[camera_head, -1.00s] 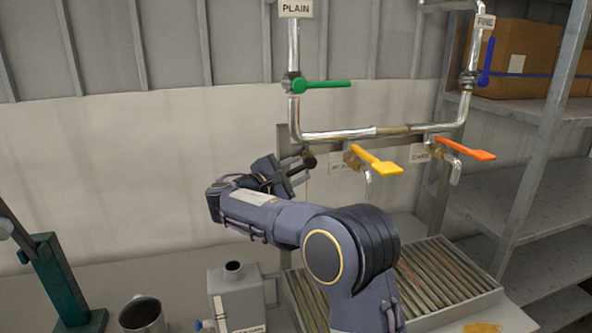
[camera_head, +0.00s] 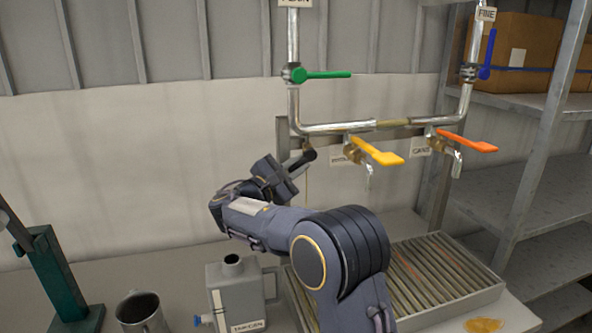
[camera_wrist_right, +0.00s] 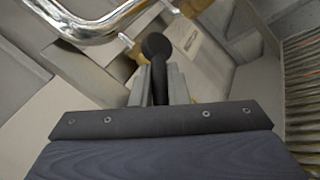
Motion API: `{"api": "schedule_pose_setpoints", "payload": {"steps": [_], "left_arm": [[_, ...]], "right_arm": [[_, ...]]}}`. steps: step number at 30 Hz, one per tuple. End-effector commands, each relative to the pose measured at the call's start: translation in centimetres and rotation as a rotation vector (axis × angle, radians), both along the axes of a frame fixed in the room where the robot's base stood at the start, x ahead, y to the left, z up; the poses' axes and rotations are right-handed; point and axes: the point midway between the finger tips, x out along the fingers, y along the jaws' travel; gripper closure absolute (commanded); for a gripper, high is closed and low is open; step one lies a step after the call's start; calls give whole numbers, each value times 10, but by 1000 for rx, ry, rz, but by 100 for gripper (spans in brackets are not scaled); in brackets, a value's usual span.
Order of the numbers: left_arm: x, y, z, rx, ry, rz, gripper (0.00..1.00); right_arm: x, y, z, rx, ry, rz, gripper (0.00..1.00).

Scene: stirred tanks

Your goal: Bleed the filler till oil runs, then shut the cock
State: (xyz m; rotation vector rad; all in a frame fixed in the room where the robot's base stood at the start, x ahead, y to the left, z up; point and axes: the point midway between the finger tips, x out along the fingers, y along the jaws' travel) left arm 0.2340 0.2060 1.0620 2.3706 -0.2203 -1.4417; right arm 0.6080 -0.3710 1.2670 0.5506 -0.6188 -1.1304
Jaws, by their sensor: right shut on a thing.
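My right gripper (camera_head: 291,172) is shut on a black round-ended handle (camera_head: 308,156), at the left of the pipe frame below the pipe bend. In the right wrist view the handle's round end (camera_wrist_right: 156,45) stands out beyond the shut fingers (camera_wrist_right: 160,88), its shank between them. A yellow lever (camera_head: 377,152) and an orange lever (camera_head: 468,142) sit on cocks along the lower pipe, each with a downward spout. A green lever (camera_head: 325,74) points right on the left riser; a blue lever (camera_head: 487,58) stands nearly upright on the right riser. I cannot make out running oil. My left gripper is out of view.
A grey labelled can (camera_head: 235,285) and a metal mug (camera_head: 142,312) stand on the bench at front left, near a teal stand (camera_head: 62,285). A slatted drain tray (camera_head: 440,268) lies below the cocks, partly behind my right arm. Metal shelves (camera_head: 530,180) stand at right.

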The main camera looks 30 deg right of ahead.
Motion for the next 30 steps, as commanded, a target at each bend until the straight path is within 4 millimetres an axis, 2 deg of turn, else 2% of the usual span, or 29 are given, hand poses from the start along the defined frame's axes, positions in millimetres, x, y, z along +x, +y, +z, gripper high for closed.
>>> {"api": "schedule_pose_setpoints", "payload": {"steps": [1,12,21,30], "left_arm": [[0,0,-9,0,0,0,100],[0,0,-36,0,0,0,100],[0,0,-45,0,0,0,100],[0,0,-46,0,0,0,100]], "right_arm": [[0,0,-7,-38,10,0,100],[-2,-7,-13,-285,71,0,100],[-3,-11,-13,-387,94,0,100],[-3,-12,-13,-404,98,-1,100]]}}
